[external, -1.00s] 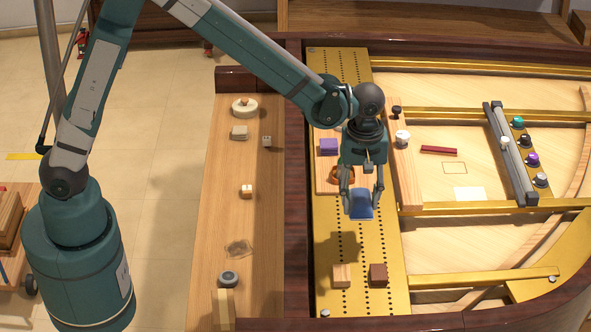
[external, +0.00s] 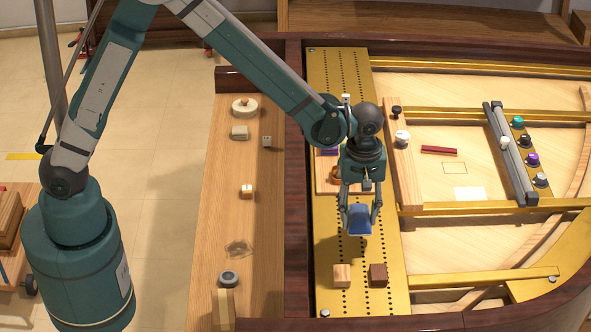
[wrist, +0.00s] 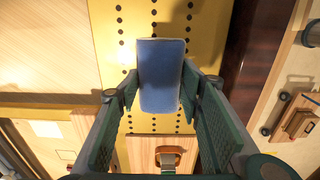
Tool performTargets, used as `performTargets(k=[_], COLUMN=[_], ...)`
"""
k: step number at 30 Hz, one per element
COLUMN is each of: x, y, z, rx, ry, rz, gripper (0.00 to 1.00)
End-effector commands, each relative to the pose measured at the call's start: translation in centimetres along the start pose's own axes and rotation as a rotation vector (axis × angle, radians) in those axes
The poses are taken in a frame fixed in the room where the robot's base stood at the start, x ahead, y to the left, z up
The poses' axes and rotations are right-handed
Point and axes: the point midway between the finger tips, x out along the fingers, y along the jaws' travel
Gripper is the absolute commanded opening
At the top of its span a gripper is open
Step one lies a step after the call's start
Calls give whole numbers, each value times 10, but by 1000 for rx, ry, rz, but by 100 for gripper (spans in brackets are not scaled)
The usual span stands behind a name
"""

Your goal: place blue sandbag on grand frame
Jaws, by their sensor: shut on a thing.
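The blue sandbag (external: 360,221) is a small blue block held between the fingers of my gripper (external: 361,212). In the wrist view the sandbag (wrist: 161,76) stands between the two green fingers (wrist: 160,100). The gripper is shut on it. The grand frame (external: 340,252) is the gold, hole-dotted plate below. The sandbag appears above its middle part; a shadow falls on the plate, and I cannot tell the exact height.
A light wood block (external: 341,275) and a dark brown block (external: 378,275) sit on the plate's near part. A wooden board (external: 324,186) with items lies behind the gripper, partly hidden. A dark rim (external: 297,220) borders the plate on the left.

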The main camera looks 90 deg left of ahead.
Motion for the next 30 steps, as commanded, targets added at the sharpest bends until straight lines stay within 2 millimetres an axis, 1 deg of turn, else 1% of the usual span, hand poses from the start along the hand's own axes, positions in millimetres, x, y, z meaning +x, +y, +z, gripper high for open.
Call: performTargets(k=[4, 14, 17, 20, 27, 30], x=[8, 8, 12, 19, 42, 48], y=[0, 0, 0, 0, 0, 0], z=[0, 0, 0, 0, 0, 0], rx=[0, 0, 0, 0, 0, 0], ry=[0, 0, 0, 0, 0, 0], rz=[0, 0, 0, 0, 0, 0], gripper=[19, 19, 19, 19, 19, 19])
